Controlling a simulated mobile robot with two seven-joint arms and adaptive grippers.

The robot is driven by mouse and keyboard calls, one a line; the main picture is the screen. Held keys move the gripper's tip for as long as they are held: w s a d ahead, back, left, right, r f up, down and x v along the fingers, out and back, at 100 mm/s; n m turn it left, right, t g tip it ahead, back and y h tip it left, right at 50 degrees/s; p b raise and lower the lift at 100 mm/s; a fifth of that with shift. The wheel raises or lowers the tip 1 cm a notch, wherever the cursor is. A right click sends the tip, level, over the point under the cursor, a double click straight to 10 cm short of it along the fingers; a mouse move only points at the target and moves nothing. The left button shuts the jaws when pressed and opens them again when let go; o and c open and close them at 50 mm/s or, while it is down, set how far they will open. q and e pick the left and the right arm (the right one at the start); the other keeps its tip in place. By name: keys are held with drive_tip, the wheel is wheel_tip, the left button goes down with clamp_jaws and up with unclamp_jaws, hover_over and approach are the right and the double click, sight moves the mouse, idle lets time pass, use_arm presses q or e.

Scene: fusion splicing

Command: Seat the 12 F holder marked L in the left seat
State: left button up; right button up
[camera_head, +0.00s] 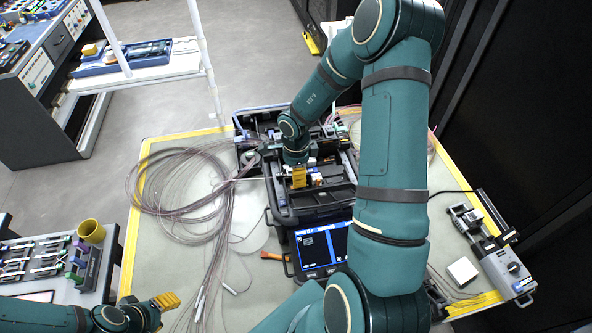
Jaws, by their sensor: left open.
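The fusion splicer (283,212) sits open in its black case in the middle of the table, with its lit blue screen (322,247) at the front. My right gripper (299,177) is over the splicer's working area, and its yellow fingers point down there. My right arm and gripper hide much of the seats. My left gripper (165,301) is at the lower left by the table's edge, open, well away from the splicer. I cannot make out the holder marked L or its letter at this size.
Loops of thin fibre cable (185,190) cover the table's left part. A side rack (45,262) with several small tools and a yellow cup (91,231) stand at the left. A grey device (505,270) and a white block (462,271) lie at the right.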

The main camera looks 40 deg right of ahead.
wheel_tip(320, 180, up, 12)
idle(0.6)
idle(0.5)
